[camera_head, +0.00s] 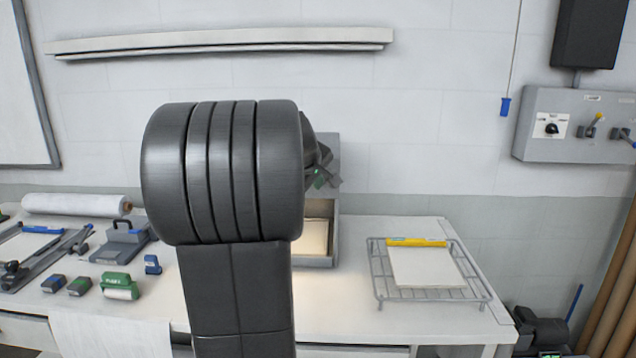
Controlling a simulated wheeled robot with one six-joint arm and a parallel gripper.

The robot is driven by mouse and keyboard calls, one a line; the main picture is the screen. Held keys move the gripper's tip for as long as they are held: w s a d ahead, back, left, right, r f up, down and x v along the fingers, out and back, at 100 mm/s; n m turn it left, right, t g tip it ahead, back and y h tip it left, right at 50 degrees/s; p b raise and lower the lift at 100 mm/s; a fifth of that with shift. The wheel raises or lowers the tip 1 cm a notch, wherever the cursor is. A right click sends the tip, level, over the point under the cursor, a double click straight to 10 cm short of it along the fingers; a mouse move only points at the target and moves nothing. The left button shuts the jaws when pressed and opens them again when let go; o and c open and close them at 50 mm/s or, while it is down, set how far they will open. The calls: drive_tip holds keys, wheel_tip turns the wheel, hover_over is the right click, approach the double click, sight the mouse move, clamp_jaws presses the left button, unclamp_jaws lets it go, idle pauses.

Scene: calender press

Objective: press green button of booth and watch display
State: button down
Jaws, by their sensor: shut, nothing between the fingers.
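My arm fills the middle of the head view and hides much of what is behind it. My gripper (321,177) shows only in part as a dark shape with green bits, just right of the big arm joint; it is shut, with nothing seen in it. It is in front of a grey open-fronted booth (335,205) standing on the bench against the wall. A pale sheet or block lies inside the booth. The booth's left part is hidden by my arm. I cannot make out a green button or a display on it.
The white bench (360,290) holds a wire rack (380,275) with a pale pad and yellow bar at right. A roll (75,204), a grey hand press (122,243) and small green and blue tools stand at left. A grey switch panel (545,150) hangs on the right wall.

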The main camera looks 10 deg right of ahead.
drive_tip(key=shift+s+a, duration=0.2)
drive_tip(key=shift+s, duration=0.5)
drive_tip(key=s+b, duration=0.1)
drive_tip(key=s, duration=0.1)
drive_tip(key=s+a+b, duration=0.1)
drive_tip(key=s, duration=0.1)
drive_tip(key=shift+s+a, duration=0.2)
drive_tip(key=shift+s, duration=0.2)
drive_tip(key=shift+w, duration=0.1)
idle(0.3)
drive_tip(key=s, duration=0.2)
drive_tip(key=s+a+b, duration=0.1)
drive_tip(key=s, duration=0.1)
drive_tip(key=shift+f+b, duration=0.1)
drive_tip(key=shift+b, duration=0.2)
drive_tip(key=shift+w, duration=0.1)
idle(0.4)
